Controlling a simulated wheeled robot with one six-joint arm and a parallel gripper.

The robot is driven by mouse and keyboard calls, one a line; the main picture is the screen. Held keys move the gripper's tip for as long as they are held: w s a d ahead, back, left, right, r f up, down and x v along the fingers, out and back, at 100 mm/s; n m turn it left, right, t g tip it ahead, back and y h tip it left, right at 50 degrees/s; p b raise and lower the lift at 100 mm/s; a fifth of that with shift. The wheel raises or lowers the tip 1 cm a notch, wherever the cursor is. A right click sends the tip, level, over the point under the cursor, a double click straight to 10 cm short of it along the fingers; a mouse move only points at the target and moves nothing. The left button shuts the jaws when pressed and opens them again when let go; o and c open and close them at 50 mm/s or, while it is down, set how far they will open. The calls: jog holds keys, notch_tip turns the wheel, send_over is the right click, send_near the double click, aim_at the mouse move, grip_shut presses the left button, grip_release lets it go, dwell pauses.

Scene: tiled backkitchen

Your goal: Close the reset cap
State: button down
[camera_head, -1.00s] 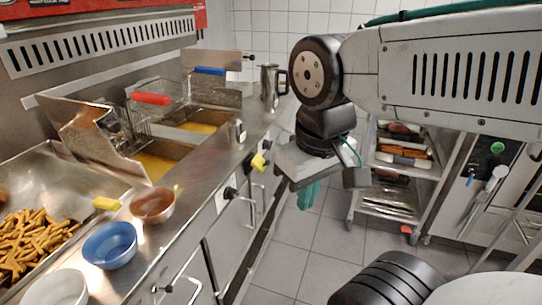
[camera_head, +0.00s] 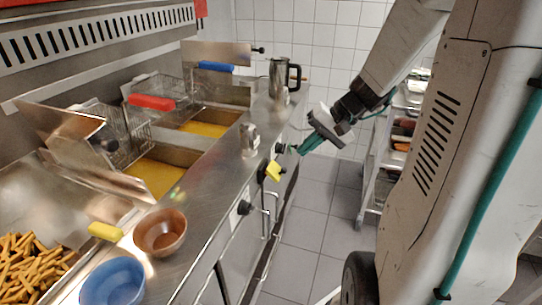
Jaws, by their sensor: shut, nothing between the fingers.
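The likely reset cap is a small yellow flap (camera_head: 272,171) on the front panel of the fryer counter. It sticks out at a tilt beside a black knob (camera_head: 262,170). Its hinge is too small to make out. My gripper (camera_head: 302,150) has teal fingers, shut and empty, pointing down-left toward the counter front. In the picture the fingertips are above and right of the yellow flap, with a visible gap between them. The fingertips are close to another dark knob (camera_head: 279,147); I cannot tell whether they touch it.
The steel counter (camera_head: 206,190) holds a brown bowl (camera_head: 160,232), a blue bowl (camera_head: 113,283) and a steel jug (camera_head: 280,77). Fryer baskets with a red handle (camera_head: 151,102) and a blue handle (camera_head: 215,66) stand behind. A trolley (camera_head: 373,190) is at right. Floor (camera_head: 318,230) before the counter is clear.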

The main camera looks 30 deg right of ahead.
jog(key=w+d+f+m+t, duration=0.1)
jog(key=d+f+m+t, duration=0.3)
jog(key=d, duration=0.6)
jog(key=g, duration=0.1)
send_near(286, 170)
jog(key=shift+n+h, duration=0.3)
jog(key=shift+n, duration=0.1)
jog(key=x, duration=0.6)
jog(key=shift+w+a+f, duration=0.15)
jog(key=shift+w+a, duration=0.1)
jog(key=shift+a, duration=0.1)
